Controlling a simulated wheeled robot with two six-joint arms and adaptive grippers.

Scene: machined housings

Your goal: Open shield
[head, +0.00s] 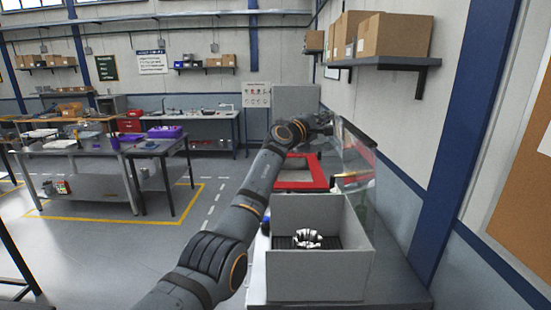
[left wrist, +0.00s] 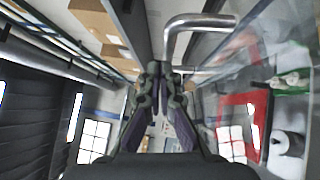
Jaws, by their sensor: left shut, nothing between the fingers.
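The shield (head: 357,158) is a clear panel with a dark and red upper edge. It stands steeply raised along the right side of the bench, behind the grey box. My left gripper (head: 327,122) is at the panel's far upper end, with its fingers small and hard to make out there. In the left wrist view its fingers (left wrist: 162,72) are together and hold nothing. A bent chrome bar handle (left wrist: 200,22) passes just beyond the fingertips, outside the grip; I cannot tell whether they touch. Clear panel surface (left wrist: 283,45) shows at right. My right gripper is not in view.
An open grey box (head: 318,275) with a shiny machined housing (head: 308,238) inside stands nearer. A wall shelf (head: 395,64) with cartons overhangs at right.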

